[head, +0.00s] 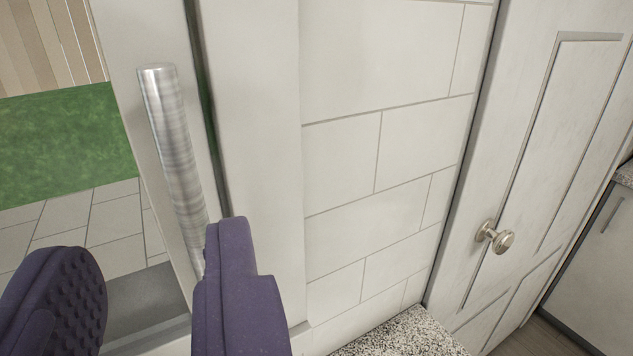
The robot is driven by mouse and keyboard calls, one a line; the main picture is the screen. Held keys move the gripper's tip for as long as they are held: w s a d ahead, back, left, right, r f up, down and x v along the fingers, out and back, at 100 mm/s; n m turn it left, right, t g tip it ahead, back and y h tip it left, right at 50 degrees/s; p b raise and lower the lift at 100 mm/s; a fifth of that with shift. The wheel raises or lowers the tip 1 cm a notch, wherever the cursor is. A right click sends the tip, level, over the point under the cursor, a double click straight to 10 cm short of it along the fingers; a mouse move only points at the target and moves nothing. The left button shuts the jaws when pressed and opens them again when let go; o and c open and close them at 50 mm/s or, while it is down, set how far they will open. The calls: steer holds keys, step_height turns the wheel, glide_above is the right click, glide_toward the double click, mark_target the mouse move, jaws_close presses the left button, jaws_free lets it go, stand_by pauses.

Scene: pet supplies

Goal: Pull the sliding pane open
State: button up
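The sliding pane (125,40) is at the left, with a pale frame and clear glass. Grass and paving show through the glass. A vertical silver bar handle (172,140) is fixed on the pane's frame and leans slightly in the picture. My gripper (160,275) has purple fingers set well apart. The left finger is in front of the glass at the lower left. The right finger overlaps the lower end of the handle, so that end is hidden. The handle lies in line with the gap; I cannot tell whether a finger touches it.
A white tiled wall (345,70) stands right of the pane's jamb (255,100). A speckled counter (400,335) is below it. A white panelled door (535,120) with a round knob (494,237) is at the right, beside a cabinet (605,260).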

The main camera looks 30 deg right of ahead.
mark_target(183, 192)
steer(key=x, duration=0.8)
steer(key=shift+d+f, duration=0.15)
steer(key=shift+f, duration=0.05)
steer(key=shift+s, duration=0.1)
jaws_close()
